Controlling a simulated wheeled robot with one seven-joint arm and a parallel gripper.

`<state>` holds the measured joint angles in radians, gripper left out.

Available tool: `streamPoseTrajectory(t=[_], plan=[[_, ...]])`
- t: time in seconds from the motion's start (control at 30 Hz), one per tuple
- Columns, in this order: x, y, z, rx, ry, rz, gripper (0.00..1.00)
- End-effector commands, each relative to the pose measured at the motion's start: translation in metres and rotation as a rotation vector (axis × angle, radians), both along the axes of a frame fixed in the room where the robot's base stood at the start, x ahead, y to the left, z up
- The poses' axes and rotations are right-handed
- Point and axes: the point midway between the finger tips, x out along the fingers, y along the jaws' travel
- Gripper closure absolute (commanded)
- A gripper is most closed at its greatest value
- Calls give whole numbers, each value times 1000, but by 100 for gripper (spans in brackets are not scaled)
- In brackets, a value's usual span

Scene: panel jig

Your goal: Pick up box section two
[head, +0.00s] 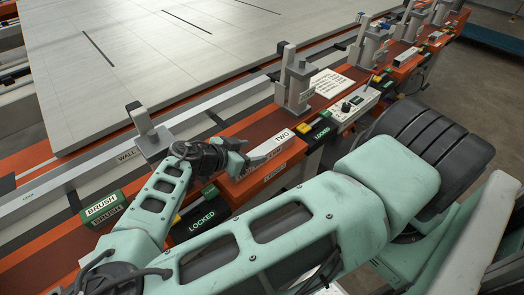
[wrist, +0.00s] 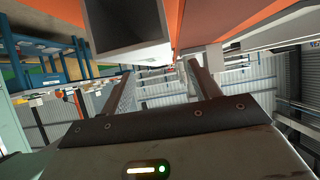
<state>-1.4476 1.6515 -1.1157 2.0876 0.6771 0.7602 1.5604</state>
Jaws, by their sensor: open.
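Box section two (head: 270,148), a short pale bar labelled TWO, lies on the orange rail ledge in the middle of the head view. In the wrist view a hollow square section end (wrist: 130,51) with a dark inside shows at the top, probably the same piece. My gripper (head: 238,160) is at the near left end of box section two in the head view. In the wrist view my gripper (wrist: 160,76) has its two fingers apart with nothing between them. The section end is above and beyond the fingertips. Whether any finger touches it I cannot tell.
A green BRUSH box (head: 102,208) and a LOCKED block (head: 200,222) sit along the rail near my arm. A grey upright clamp (head: 296,85) stands behind the bar, near a white control box (head: 354,106). The large pale panel (head: 150,60) fills the back.

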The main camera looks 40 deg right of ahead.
Motion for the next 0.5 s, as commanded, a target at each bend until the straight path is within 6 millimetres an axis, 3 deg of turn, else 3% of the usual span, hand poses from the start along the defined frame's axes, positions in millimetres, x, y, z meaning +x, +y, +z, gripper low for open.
streamPoseTrajectory(t=[0.2, 0.5], plan=[[-1, -29, -13, -2, 2, -2, 38], [0, -37, -20, 1, 0, 1, 38]])
